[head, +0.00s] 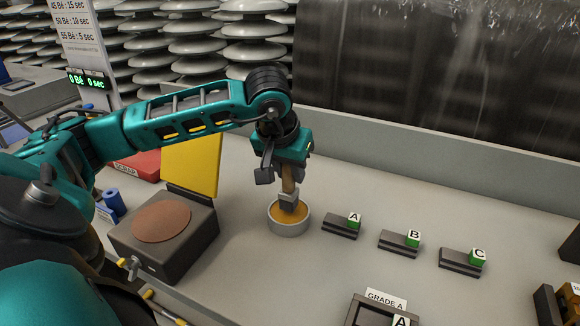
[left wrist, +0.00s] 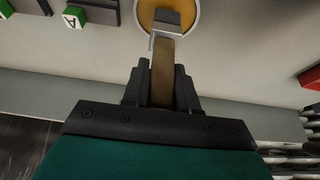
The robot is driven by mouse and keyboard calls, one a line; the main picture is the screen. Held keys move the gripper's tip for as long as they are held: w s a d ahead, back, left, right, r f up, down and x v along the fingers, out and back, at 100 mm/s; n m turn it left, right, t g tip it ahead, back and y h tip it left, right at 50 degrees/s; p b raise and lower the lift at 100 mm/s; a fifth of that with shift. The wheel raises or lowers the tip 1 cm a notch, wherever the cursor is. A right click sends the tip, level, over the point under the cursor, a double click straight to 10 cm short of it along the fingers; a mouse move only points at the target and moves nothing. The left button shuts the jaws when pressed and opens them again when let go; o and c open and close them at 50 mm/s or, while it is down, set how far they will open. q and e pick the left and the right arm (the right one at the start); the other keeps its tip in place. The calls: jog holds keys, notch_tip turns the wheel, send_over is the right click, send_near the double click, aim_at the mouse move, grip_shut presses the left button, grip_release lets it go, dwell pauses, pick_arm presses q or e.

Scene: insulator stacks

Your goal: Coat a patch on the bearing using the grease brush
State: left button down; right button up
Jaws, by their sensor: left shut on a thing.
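My left gripper (head: 287,168) is shut on the brown handle of the grease brush (head: 288,188) and points down. The brush is roughly upright, with its grey head over or in a round grey pot (head: 289,231) of amber grease. Whether the bristles touch the grease is hidden. The left wrist view also shows the brush handle (left wrist: 162,72) between the fingers, with the pot (left wrist: 194,10) behind the brush head. A dark block with a round copper-brown top face (head: 161,221), perhaps the bearing, stands left of the pot. My right gripper is not in view.
Dark rests marked A (head: 341,230), B (head: 399,244) and C (head: 461,263) stand right of the pot. A yellow panel (head: 192,160) rises behind the block. A GRADE A tray (head: 356,315) lies in front. The bench between the pot and the rests is clear.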

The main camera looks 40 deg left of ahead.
pick_arm(q)
jog(key=shift+f+b, duration=0.3)
dwell(0.8)
jog(key=shift+f+b, duration=0.25)
jog(key=shift+b, duration=0.05)
dwell(1.1)
jog(key=shift+r+p, duration=2.7)
jog(key=shift+r, duration=0.9)
jog(key=shift+f, duration=0.1)
